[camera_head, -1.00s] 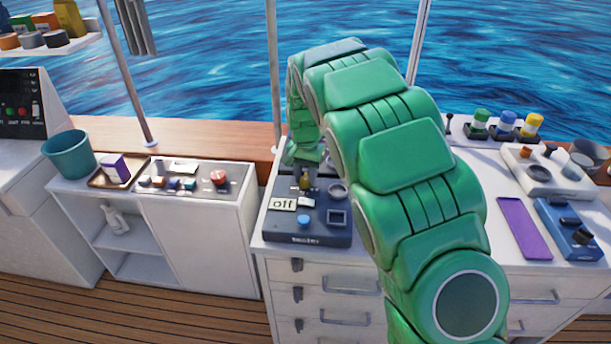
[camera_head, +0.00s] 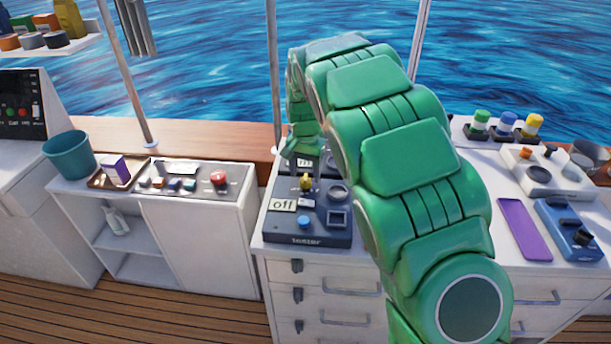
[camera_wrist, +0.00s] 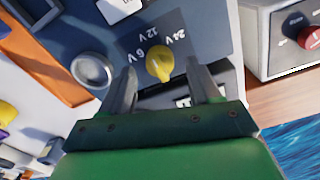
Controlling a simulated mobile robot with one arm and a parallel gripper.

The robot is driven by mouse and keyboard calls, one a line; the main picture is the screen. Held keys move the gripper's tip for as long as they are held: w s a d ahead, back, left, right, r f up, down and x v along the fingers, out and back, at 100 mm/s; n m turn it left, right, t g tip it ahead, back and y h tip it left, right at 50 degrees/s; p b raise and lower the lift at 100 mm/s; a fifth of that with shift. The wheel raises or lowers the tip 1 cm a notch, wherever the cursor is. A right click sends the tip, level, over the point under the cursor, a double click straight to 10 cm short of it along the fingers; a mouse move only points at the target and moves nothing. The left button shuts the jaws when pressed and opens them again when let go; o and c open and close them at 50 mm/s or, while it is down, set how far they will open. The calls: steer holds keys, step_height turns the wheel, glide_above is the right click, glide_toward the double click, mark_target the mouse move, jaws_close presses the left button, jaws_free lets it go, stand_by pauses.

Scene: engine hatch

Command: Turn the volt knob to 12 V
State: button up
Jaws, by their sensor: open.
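The yellow volt knob (camera_wrist: 159,64) is on the dark blue tester panel (camera_wrist: 205,25), with the labels 6 V, 12 V and 24 V printed around it. In the wrist view its narrow end points toward the labels, but I cannot tell which one exactly. My gripper (camera_wrist: 163,80) is open, with one finger on each side of the knob and gaps between. In the head view the yellow knob (camera_head: 306,183) shows on the tester (camera_head: 292,240), just below my gripper (camera_head: 305,170), which my green arm partly hides.
A panel with a red knob (camera_head: 218,177) stands to the left.

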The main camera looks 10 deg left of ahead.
mark_target(307, 180)
step_height(307, 180, up, 6)
steer(key=shift+f, duration=0.2)
steer(key=shift+s+d+r, duration=0.15)
steer(key=shift+d+r, duration=0.05)
steer(key=shift+d, duration=0.05)
steer(key=s+d+r+g, duration=0.1)
steer(key=s+d+r, duration=0.2)
steer(key=s+d, duration=0.5)
steer(key=s+d+r, duration=0.4)
steer(key=s+d, duration=0.3)
steer(key=s, duration=0.2)
steer(key=s+d+f+n, duration=0.1)
steer(key=s+d, duration=0.2)
steer(key=s, duration=1.1)
steer(key=s+d+n, duration=0.2)
steer(key=s+d, duration=0.2)
steer(key=s, duration=1)
steer(key=shift+s+f+g, duration=0.35)
steer(key=shift+f+g, duration=0.05)
steer(key=shift+w, duration=0.1)
